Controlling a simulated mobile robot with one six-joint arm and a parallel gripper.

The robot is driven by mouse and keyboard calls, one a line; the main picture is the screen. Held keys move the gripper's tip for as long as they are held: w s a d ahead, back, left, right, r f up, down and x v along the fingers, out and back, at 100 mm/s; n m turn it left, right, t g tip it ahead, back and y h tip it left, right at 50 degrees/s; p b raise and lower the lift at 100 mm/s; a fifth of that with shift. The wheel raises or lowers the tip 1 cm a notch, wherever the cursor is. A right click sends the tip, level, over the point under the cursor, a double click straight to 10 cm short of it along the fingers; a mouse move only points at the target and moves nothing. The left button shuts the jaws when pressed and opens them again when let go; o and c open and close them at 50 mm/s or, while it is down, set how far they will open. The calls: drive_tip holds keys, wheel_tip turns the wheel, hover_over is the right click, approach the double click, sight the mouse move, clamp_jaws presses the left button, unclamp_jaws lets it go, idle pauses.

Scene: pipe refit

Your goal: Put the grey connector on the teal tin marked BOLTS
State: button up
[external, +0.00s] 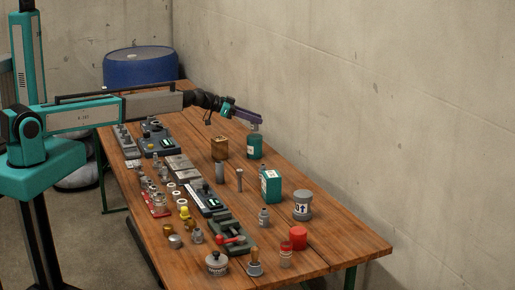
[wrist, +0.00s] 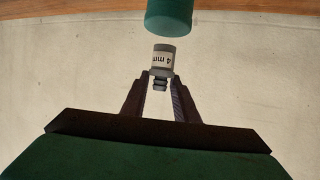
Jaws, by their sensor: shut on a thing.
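My gripper (wrist: 160,84) is shut on the grey connector (wrist: 163,60), which has a light band reading "4 mm", upside down in the wrist view. In the external view my gripper (external: 256,120) is at the far right side of the table, over a teal tin (external: 255,150). The connector is too small there to make out clearly. The teal tin also shows at the top of the wrist view (wrist: 169,17), with a narrow gap in the picture between it and the connector. The tin's marking is not readable.
A wooden block (external: 220,148) stands just left of the tin. A teal container with a white label (external: 271,187) and a grey canister (external: 302,205) stand nearer on the table (external: 330,240). Many small fittings crowd the left side. The wall is close behind the right edge.

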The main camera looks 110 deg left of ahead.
drive_tip(key=shift+f+p, duration=0.5)
drive_tip(key=shift+f, duration=0.6)
drive_tip(key=shift+f+b, duration=0.2)
drive_tip(key=shift+b, duration=0.2)
drive_tip(key=o, duration=1.1)
drive_tip(key=shift+r, duration=0.1)
drive_tip(key=shift+c, duration=0.2)
drive_tip(key=shift+r+p, duration=0.2)
drive_tip(key=shift+p, duration=0.2)
drive_tip(key=shift+s+d, duration=0.15)
drive_tip(key=shift+s, duration=0.1)
drive_tip(key=b+v, duration=0.4)
drive_tip(key=v, duration=0.7)
drive_tip(key=shift+s, duration=0.15)
drive_tip(key=shift+d, duration=0.15)
